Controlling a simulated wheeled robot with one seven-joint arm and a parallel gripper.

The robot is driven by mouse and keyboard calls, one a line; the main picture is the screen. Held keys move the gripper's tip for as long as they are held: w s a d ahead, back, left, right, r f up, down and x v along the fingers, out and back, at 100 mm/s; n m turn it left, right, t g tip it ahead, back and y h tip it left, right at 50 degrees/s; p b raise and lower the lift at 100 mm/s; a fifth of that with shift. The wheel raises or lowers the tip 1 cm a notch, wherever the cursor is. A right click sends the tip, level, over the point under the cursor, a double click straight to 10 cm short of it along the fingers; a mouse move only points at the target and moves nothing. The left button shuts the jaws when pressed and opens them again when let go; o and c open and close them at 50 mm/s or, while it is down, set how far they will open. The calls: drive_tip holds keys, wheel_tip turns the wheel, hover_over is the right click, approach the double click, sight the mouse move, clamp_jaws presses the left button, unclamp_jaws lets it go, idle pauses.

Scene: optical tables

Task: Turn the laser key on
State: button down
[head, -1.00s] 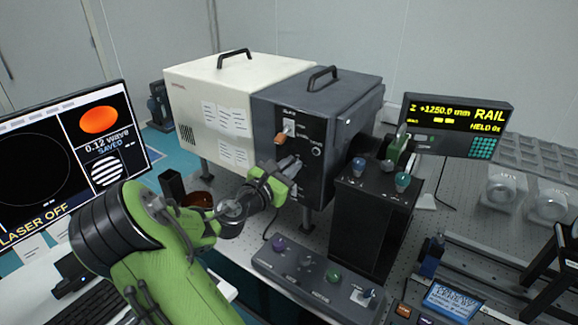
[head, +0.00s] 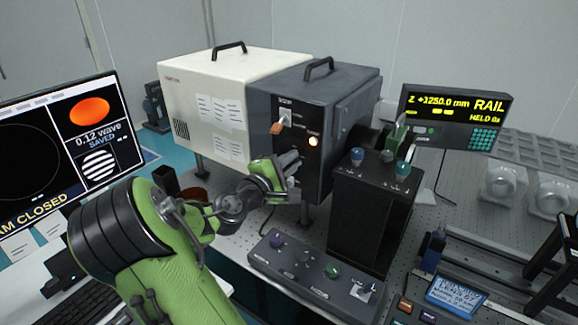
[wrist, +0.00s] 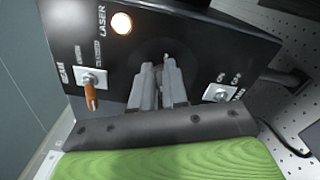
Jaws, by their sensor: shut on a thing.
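The dark grey laser front panel (head: 318,150) faces me in the head view, and it fills much of the wrist view (wrist: 190,40). My gripper (head: 292,165) is at the panel's lower part. In the wrist view its fingers (wrist: 167,62) are close together against the panel, shut on the laser key. The key is almost wholly hidden between the fingertips. A lamp (wrist: 121,22) beside the word LASER glows warm white; the lamp also glows in the head view (head: 313,141). The monitor (head: 75,150) shows a text ending in "AM CLOSED".
An orange-tipped beam lever (wrist: 90,96) sits left of my fingers, and a small switch plate (wrist: 220,93) is to their right. A control box with knobs (head: 310,275) lies below, and a black box with knobs (head: 370,220) stands to the right.

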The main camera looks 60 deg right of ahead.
drive_tip(key=shift+f+m+b, duration=0.2)
drive_tip(key=shift+m+b, duration=0.45)
drive_tip(key=shift+m, duration=0.45)
drive_tip(key=shift+f+m+b, duration=0.2)
drive_tip(key=shift+m+b, duration=0.45)
drive_tip(key=shift+m, duration=0.45)
drive_tip(key=c, duration=1.2)
unclamp_jaws()
drive_tip(key=shift+r, duration=0.1)
drive_tip(key=shift+c, duration=0.2)
drive_tip(key=w+a+p, duration=0.2)
drive_tip(key=a, duration=1.3)
drive_tip(key=shift+w+a, duration=0.15)
drive_tip(key=shift+a, duration=0.15)
